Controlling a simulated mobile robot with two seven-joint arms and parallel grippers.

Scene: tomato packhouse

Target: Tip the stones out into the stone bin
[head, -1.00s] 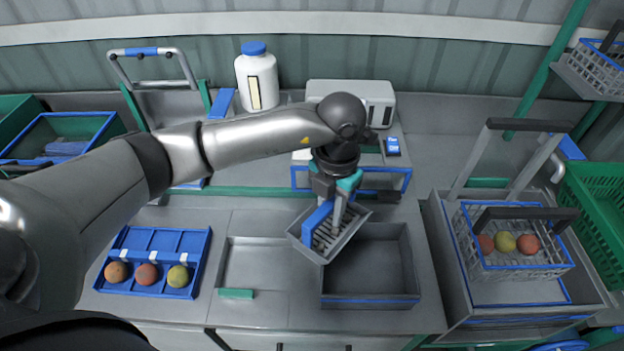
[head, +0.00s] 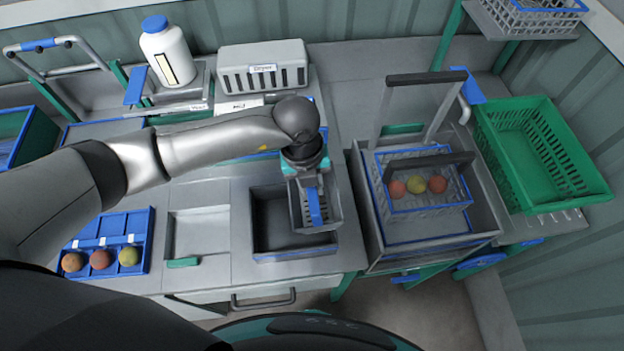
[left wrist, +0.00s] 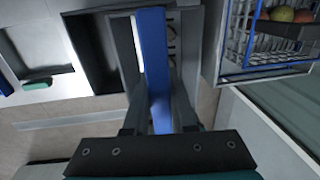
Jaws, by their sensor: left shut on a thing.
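My left gripper (head: 310,182) points down and is shut on the blue handle of a small grey slotted tray (head: 330,222). The handle and gripper fingers (left wrist: 158,118) also show in the left wrist view. The tray hangs over the right part of an open dark grey bin (head: 272,236) on the counter, which seems to be the stone bin. The bin shows in part in the left wrist view (left wrist: 92,50). I see no stones in the tray or in the visible part of the bin. The tray hides the bin's right side. My right gripper is out of view.
Left of the bin are a shallow counter recess (head: 200,232) and a blue rack (head: 97,240) with three tomatoes. To the right, a wire basket (head: 420,206) with three tomatoes stands in a grey cart tub (head: 375,240). A green crate (head: 560,185) stands farther right.

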